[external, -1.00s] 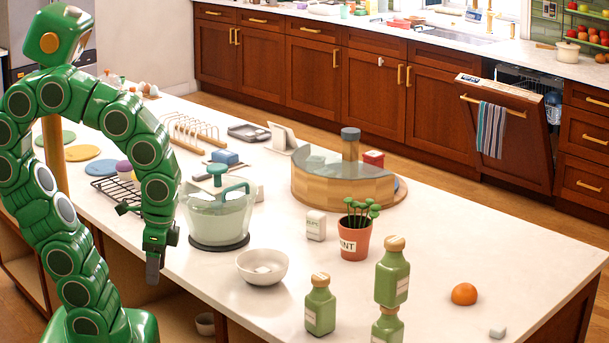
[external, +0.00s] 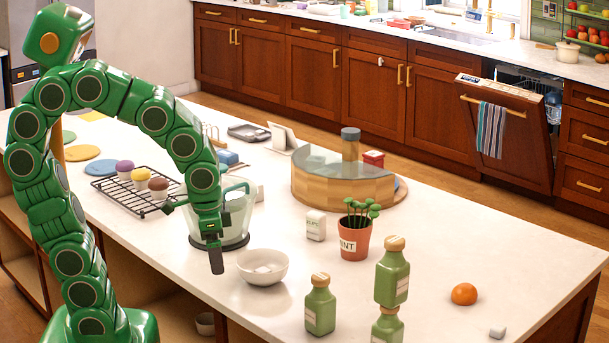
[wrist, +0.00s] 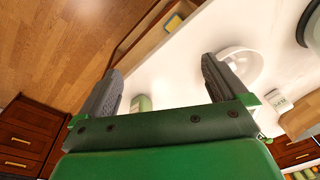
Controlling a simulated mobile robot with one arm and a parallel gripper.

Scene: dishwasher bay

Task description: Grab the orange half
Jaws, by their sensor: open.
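The orange half (external: 464,294) lies dome up on the white counter at the right of the external view, with a small pale cube to its lower right. My gripper (external: 216,262) points down at the counter's front edge, left of the white bowl and far to the left of the orange half. In the wrist view my gripper (wrist: 160,88) has its two dark fingers spread apart with nothing between them. The orange half does not show in the wrist view.
A white bowl (external: 262,268), a potted mint plant (external: 355,238) and a salt box (external: 316,225) are nearby. Counter around the orange half is mostly clear.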

